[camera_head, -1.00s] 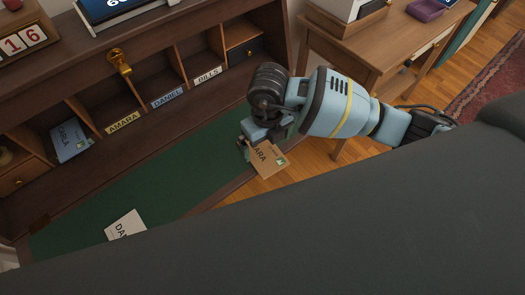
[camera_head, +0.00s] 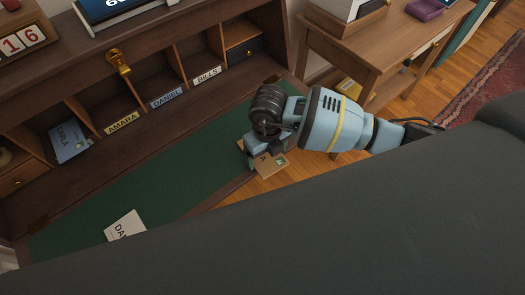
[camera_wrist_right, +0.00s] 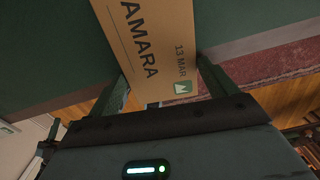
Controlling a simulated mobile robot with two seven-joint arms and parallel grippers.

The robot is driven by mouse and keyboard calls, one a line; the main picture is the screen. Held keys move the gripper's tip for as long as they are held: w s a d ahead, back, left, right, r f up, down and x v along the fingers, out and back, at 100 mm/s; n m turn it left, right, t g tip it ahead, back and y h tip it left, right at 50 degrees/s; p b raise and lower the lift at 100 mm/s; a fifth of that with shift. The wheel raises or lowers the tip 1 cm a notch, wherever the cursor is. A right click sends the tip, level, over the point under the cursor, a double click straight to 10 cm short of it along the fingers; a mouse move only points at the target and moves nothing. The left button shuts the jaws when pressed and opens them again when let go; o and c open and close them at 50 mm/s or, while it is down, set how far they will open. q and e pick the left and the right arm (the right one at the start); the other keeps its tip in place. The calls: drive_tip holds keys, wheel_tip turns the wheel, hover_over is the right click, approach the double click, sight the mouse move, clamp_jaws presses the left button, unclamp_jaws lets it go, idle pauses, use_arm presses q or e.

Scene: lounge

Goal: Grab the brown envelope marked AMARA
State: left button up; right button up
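The brown envelope marked AMARA (camera_head: 271,166) lies at the right front edge of the green desk mat, partly sticking out past the desk edge. My right gripper (camera_head: 257,157) is at it and hides part of it in the head view. In the right wrist view the envelope (camera_wrist_right: 155,45) shows AMARA, 13 MAR and a green stamp. The fingers of the right gripper (camera_wrist_right: 165,85) stand apart, one on each side of the envelope's near end. I cannot tell if either finger touches it. My left gripper is not in view.
The desk has labelled pigeonholes, including AMARA (camera_head: 122,123), DANIEL (camera_head: 167,97) and BILLS (camera_head: 207,75). A blue-grey CARLA envelope (camera_head: 69,140) is in the left one. A white envelope (camera_head: 125,225) lies on the green mat (camera_head: 165,180). A side table (camera_head: 375,50) stands right.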

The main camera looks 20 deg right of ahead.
sight(267, 158)
drive_tip(key=c, duration=0.5)
drive_tip(key=shift+r, duration=0.15)
drive_tip(key=shift+r, duration=0.6)
wheel_tip(267, 158, up, 2)
drive_tip(key=shift+r, duration=0.2)
drive_tip(key=s+d, duration=0.3)
drive_tip(key=s, duration=0.4)
drive_tip(key=s+d+r, duration=0.1)
drive_tip(key=s+d, duration=0.2)
drive_tip(key=s, duration=0.4)
drive_tip(key=shift+s, duration=0.4)
